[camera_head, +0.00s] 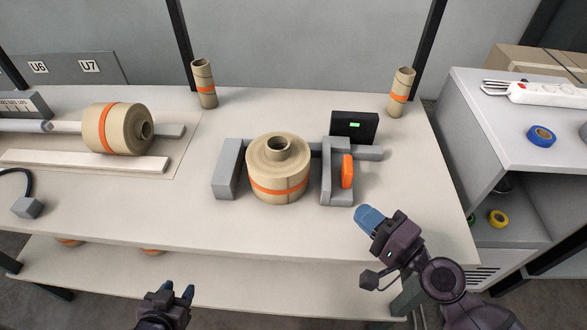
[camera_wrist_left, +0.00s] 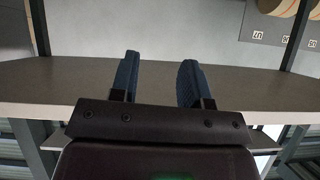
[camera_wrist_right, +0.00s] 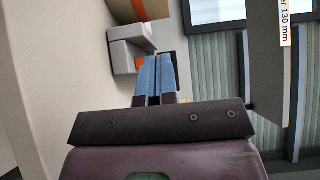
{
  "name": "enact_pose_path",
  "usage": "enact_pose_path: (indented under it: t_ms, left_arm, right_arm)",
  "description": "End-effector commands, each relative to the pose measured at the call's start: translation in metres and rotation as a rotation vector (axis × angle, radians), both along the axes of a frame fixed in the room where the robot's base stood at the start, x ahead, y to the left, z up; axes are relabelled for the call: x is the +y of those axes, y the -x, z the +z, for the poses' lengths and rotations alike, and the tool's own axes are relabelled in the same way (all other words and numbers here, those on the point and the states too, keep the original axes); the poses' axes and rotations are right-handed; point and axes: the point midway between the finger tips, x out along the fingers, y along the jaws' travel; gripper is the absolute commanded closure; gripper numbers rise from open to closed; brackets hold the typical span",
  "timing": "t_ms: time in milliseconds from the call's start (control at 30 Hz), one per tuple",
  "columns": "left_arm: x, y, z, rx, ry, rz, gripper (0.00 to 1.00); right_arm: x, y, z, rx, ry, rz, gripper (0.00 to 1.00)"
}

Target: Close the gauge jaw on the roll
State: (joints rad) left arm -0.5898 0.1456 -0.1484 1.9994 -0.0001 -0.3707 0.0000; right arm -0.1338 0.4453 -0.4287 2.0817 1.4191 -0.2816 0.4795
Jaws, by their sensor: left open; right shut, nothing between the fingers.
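The tan roll (camera_head: 265,172) with an orange band stands upright on the table within the grey gauge. The gauge's left jaw (camera_head: 226,172) is beside the roll's left side. The sliding jaw (camera_head: 329,176) with an orange knob (camera_head: 347,171) is at its right, with what looks like a narrow gap. My right gripper (camera_head: 367,215) is shut and empty, apart from the knob, in front and to the right. In the right wrist view, its fingers (camera_wrist_right: 157,78) point toward the grey jaw (camera_wrist_right: 128,55). My left gripper (camera_head: 180,292) is open and empty at the table's front edge.
A black display (camera_head: 354,126) stands behind the sliding jaw. Another banded roll (camera_head: 106,130) lies on its side at the left. Two slim tubes (camera_head: 204,84) (camera_head: 402,92) stand at the back. The table front is clear between the left block (camera_head: 28,207) and the gauge.

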Motion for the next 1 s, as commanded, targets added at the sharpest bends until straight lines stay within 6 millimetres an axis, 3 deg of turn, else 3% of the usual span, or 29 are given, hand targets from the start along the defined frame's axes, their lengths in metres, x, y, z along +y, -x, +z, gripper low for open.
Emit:
enact_pose_path:
  t_ms: [333, 833, 1000]
  left_arm:
    - [0.000, 0.009, 0.000, 0.019, 0.004, 0.007, 0.57]
    - [-0.001, -0.001, 0.028, -0.016, 0.006, 0.006, 0.57]
    - [-0.001, -0.005, 0.039, -0.028, 0.005, 0.003, 0.57]
  right_arm:
    - [0.013, -0.013, 0.003, 0.002, -0.009, 0.000, 1.00]
    - [0.074, -0.074, 0.003, 0.002, -0.008, 0.001, 1.00]
    - [0.097, -0.071, 0.002, 0.005, -0.008, 0.001, 1.00]
